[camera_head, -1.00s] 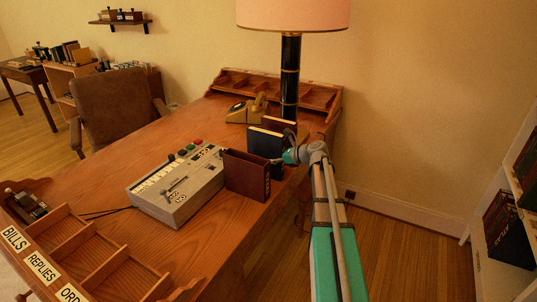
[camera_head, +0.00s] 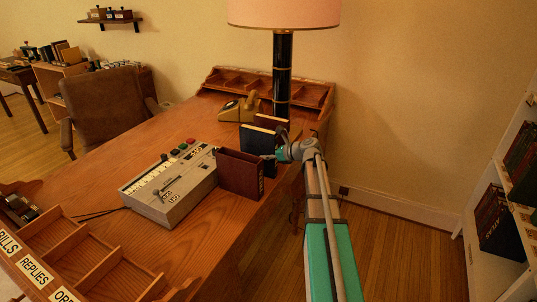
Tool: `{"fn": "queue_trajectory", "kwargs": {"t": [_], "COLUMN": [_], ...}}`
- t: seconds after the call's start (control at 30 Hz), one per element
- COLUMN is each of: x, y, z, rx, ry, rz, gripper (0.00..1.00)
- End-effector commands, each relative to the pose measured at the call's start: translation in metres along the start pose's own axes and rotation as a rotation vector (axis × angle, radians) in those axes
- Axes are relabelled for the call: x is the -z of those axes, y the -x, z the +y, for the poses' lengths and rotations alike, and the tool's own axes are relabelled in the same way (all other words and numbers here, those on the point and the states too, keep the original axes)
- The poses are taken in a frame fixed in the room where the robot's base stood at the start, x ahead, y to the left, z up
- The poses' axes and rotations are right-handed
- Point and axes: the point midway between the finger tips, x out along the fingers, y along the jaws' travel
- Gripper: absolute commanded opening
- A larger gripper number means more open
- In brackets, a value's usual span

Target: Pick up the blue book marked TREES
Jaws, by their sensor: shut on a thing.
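A dark blue book (camera_head: 257,141) with pale page edges stands upright on the desk, near the lamp; no TREES marking is readable from here. My gripper (camera_head: 279,154) is at the book's right end, shut on it, with the fingertips largely hidden by the wrist and the book. Whether the book is clear of the desk cannot be told.
The wooden desk (camera_head: 130,165) holds a grey control box (camera_head: 170,188), a yellow telephone (camera_head: 238,109) and the lamp (camera_head: 282,75). Label-marked compartments (camera_head: 75,240) lie at the near left. A bookshelf (camera_head: 510,195) stands at the right, with open floor before it.

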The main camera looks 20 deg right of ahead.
Motion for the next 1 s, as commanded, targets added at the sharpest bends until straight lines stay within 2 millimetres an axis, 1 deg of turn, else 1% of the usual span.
{"fn": "queue_trajectory", "kwargs": {"t": [0.27,0.47,1.0], "x": [-0.016,-0.033,-0.07], "y": [0.006,0.013,0.08], "z": [0.0,0.0,0.022], "rx": [0.0,-0.001,0.0], "ry": [-0.001,-0.001,-0.001], "rz": [-0.002,-0.002,-0.002], "gripper": [0.0,0.0,0.0]}}
